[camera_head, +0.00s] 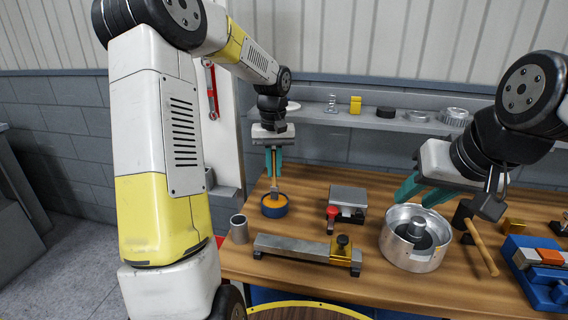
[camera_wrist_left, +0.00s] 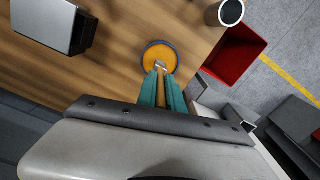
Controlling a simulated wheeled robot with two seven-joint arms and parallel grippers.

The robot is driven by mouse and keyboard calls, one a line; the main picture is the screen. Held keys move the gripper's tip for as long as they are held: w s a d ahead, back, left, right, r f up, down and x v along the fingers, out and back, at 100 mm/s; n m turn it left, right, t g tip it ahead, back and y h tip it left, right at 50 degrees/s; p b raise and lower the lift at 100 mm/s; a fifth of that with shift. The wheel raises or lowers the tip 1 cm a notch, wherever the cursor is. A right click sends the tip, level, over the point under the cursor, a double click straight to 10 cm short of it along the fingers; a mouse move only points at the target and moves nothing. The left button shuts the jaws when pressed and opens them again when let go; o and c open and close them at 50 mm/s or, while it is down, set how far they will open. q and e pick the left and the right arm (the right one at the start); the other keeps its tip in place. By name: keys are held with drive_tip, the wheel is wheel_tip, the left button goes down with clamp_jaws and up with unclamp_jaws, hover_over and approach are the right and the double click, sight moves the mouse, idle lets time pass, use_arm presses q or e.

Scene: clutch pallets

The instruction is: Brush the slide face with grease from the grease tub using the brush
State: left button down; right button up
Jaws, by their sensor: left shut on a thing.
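My left gripper (camera_head: 273,163) is shut on the brush (camera_head: 274,180), which hangs upright with its lower end at the grease tub. The grease tub (camera_head: 274,211) is a round blue tub of orange grease at the left of the bench. In the left wrist view, the teal fingers (camera_wrist_left: 162,88) grip the brush handle, and the brush head (camera_wrist_left: 160,65) is over the grease tub (camera_wrist_left: 148,46). I cannot tell how deep the bristles are. The slide face (camera_head: 290,246) is a long grey bar at the bench front, with a brass block (camera_head: 341,248) on its right. My right gripper (camera_head: 421,190) appears open above the metal drum.
A metal drum (camera_head: 412,262) stands right of the slide. A grey block with a red knob (camera_head: 347,197) sits behind it. A grey cup (camera_head: 239,229) is at the left edge. A mallet (camera_head: 480,245) and blue vise (camera_head: 545,280) are at the right. A shelf (camera_head: 370,117) runs behind.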

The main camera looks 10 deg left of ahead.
sight(274, 150)
use_arm(q)
drive_tip(key=shift+f, duration=0.6)
idle(1.5)
drive_tip(key=shift+r, duration=3.6)
